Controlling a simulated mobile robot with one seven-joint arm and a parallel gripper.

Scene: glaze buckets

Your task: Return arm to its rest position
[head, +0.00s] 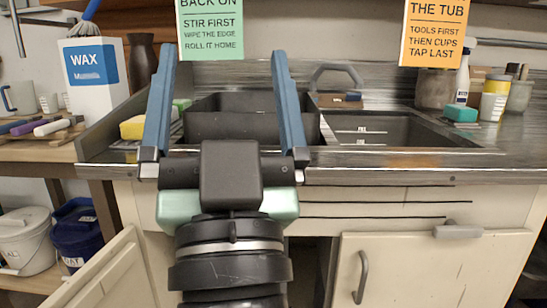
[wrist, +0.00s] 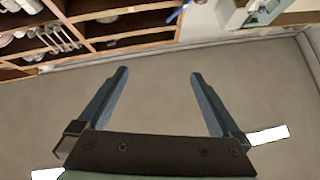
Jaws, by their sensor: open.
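My gripper (head: 222,103) is open, with two long blue fingers spread wide and nothing between them. In the head view it is raised in front of the sink counter, its fingers pointing up across the dark tub (head: 224,125) behind. In the wrist view my gripper (wrist: 163,95) is also empty, with a plain brownish-grey surface beyond the fingers. The lower part of my arm runs down the middle of the head view and hides part of the cabinet.
The sink counter (head: 400,160) runs across the view, with a sink basin (head: 390,130) at right. A cabinet door (head: 95,275) hangs open at lower left. A wax box (head: 95,75) stands left. A white bucket (head: 24,240) and blue bucket (head: 77,233) sit on a low shelf.

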